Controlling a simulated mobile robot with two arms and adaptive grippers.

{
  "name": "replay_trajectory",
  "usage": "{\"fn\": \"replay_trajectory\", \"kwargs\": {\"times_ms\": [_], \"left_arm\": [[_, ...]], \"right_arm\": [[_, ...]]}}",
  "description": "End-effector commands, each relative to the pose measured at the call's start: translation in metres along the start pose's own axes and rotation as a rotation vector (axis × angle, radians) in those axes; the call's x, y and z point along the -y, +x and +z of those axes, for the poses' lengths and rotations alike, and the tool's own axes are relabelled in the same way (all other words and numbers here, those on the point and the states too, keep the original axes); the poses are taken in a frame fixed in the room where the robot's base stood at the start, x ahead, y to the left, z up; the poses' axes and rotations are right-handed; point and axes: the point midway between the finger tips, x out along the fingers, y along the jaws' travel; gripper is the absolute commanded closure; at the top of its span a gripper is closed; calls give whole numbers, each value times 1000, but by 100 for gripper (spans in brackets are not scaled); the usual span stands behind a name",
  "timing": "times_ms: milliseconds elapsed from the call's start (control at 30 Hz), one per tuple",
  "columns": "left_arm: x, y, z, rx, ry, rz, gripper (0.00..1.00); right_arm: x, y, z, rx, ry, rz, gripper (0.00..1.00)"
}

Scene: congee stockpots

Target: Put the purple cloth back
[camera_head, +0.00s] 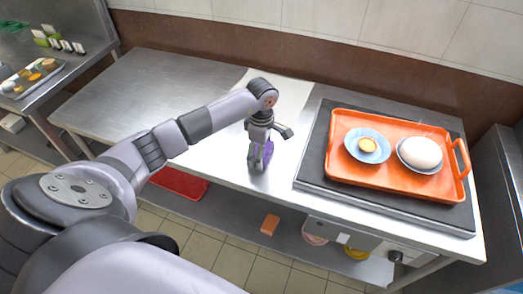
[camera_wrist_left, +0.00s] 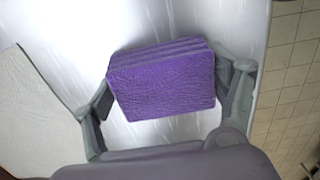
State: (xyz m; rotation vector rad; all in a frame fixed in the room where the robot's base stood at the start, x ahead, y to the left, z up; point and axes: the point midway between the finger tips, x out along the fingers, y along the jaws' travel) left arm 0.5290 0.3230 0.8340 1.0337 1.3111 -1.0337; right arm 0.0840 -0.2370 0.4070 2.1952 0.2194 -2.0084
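The purple cloth (camera_wrist_left: 162,80) is a folded, layered block. In the left wrist view it lies between the two fingers of my left gripper, which meet its left and right sides. I cannot tell whether the cloth touches the counter. My right gripper is not in view.
To the right, an orange tray (camera_head: 336,150) on a dark slab (camera_head: 312,160) holds a blue bowl (camera_head: 354,153) and a bowl with a white mound (camera_head: 420,152). A red tray (camera_head: 180,184) and an orange block (camera_head: 270,224) are below. The counter's left part (camera_head: 150,85) is clear.

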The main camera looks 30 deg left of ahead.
Motion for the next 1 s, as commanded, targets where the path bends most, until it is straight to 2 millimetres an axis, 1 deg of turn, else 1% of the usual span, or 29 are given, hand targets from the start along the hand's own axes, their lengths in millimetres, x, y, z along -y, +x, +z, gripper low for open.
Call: {"fn": "replay_trajectory", "kwargs": {"times_ms": [33,267,567,667,700,767,867,1000], "left_arm": [[0,0,0,0,0,0,16],[0,0,0,0,0,-1,1],[0,-1,0,0,0,-1,1],[1,-5,0,0,0,-2,1],[0,-7,0,0,1,0,1],[-1,-15,0,1,0,3,1],[-2,-34,0,0,1,6,1],[-2,-66,0,0,1,5,1]], "right_arm": [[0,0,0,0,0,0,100],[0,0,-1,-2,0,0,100],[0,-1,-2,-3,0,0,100],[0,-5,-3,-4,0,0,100],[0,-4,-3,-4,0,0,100],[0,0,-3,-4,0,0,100],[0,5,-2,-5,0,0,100],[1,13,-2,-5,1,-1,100]]}}
